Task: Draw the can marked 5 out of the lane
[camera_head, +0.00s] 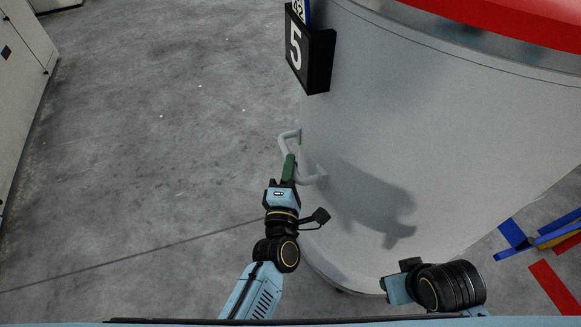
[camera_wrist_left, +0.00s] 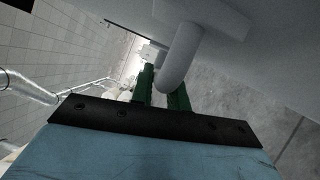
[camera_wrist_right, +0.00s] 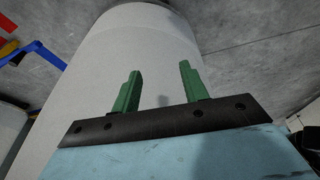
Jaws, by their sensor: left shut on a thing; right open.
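The can (camera_head: 420,130) is a large pale grey cylinder with a red rim, filling the right of the head view. A black plate marked 5 (camera_head: 296,47) sticks out from its upper left side. A grey bar handle (camera_head: 288,138) stands out from its left side, lower down. My left gripper (camera_head: 289,168) is shut on this handle; in the left wrist view the handle (camera_wrist_left: 180,62) passes between the green fingers. My right gripper (camera_wrist_right: 159,90) is open and empty, its green fingers facing the can wall (camera_wrist_right: 150,50). In the head view its fingers are hidden.
Bare grey concrete floor (camera_head: 160,150) lies open to the left of the can. A pale cabinet (camera_head: 22,75) stands along the left edge. Blue, yellow and red strips (camera_head: 545,240) lie on the floor at the lower right, beside the can.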

